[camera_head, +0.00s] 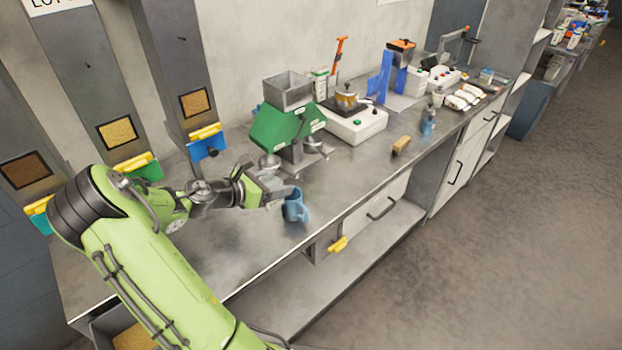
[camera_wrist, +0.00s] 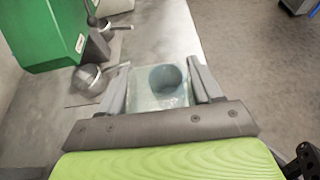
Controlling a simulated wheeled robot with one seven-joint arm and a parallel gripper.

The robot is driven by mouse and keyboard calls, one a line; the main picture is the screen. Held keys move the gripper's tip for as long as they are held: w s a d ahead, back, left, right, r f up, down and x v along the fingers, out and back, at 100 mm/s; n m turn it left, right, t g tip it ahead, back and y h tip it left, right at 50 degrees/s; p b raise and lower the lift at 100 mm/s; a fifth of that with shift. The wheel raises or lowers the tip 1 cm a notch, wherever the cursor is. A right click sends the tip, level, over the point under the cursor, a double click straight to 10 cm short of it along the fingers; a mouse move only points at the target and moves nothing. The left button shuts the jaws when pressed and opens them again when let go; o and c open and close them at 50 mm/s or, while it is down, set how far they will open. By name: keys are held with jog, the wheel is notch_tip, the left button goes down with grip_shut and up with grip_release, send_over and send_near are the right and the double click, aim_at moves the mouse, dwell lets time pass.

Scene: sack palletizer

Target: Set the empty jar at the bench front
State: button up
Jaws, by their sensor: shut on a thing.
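The jar is over the bench (camera_head: 240,245) near the front edge. I cannot tell whether its base touches the top or hangs slightly above it.
A green machine with a grey hopper (camera_head: 288,90) stands just behind the jar. A white scale (camera_head: 352,122) with a cup, a brown block (camera_head: 401,145) and a blue bottle (camera_head: 428,122) are farther right. Bench top left of the jar is clear. A yellow-handled item (camera_head: 338,245) shows below the edge.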

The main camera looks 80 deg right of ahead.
aim_at(283, 207)
notch_tip(283, 207, down, 10)
jog(key=shift+s+r+b, duration=0.1)
jog(key=shift+r+b, duration=0.15)
jog(key=shift+b, duration=0.8)
jog(key=shift+d, duration=0.1)
jog(key=o, duration=1.1)
jog(key=shift+f, duration=0.1)
jog(key=shift+w+r, duration=0.2)
jog(key=shift+r, duration=0.05)
jog(key=p+v, duration=0.2)
jog(key=v, duration=0.9)
jog(key=shift+w+a, duration=0.2)
jog(key=shift+a, duration=0.15)
jog(key=shift+w+r, duration=0.1)
jog(key=shift+r, duration=0.05)
